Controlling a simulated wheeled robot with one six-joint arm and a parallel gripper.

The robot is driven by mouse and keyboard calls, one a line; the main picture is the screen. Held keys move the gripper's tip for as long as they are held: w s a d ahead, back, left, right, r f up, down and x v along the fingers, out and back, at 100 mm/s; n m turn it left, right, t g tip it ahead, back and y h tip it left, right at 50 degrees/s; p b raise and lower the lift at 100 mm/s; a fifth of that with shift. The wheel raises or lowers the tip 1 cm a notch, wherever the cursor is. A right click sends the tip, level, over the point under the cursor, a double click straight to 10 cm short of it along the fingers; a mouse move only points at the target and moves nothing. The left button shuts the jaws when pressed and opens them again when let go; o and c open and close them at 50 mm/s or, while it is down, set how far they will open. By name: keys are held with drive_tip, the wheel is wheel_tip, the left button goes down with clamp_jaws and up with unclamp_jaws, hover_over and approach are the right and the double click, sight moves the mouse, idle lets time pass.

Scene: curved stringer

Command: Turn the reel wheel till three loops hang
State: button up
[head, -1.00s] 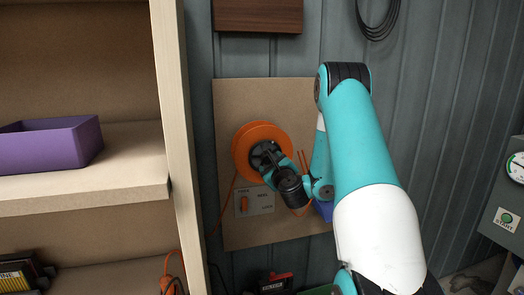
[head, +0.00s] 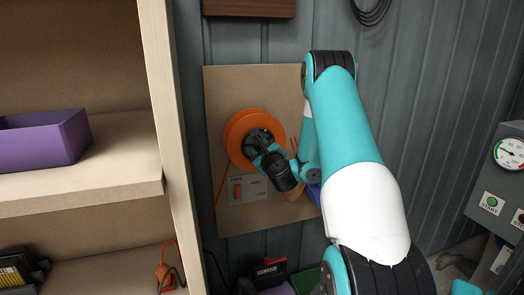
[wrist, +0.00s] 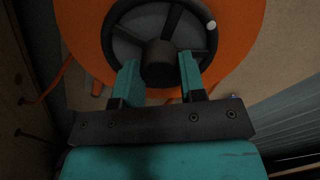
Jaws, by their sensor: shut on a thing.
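The orange reel (head: 240,132) is mounted on a tan board (head: 225,218) on the wall. In the wrist view, the reel wheel (wrist: 116,48) is black and spoked, with a white dot (wrist: 211,24) at the upper right of its rim. My gripper (wrist: 160,72) is shut on the wheel's round black hub (wrist: 160,56), one teal finger on each side. In the head view my gripper (head: 263,150) meets the reel's front and hides part of the wheel. More cord shows at right, partly behind my arm; I cannot count loops.
A plate with an orange lever (head: 238,190) is below the reel. A wooden shelf (head: 110,195) with a purple bin (head: 45,142) stands at left. A grey box with a gauge (head: 509,153) is at right. Dark coils (head: 371,12) hang above.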

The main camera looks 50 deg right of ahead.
drive_tip(key=shift+f, duration=0.1)
drive_tip(key=n+b, duration=1.9)
drive_tip(key=n, duration=0.5)
drive_tip(key=shift+n+b, duration=0.35)
drive_tip(key=shift+n, duration=0.05)
idle(0.4)
drive_tip(key=o, duration=0.9)
drive_tip(key=shift+r, duration=0.2)
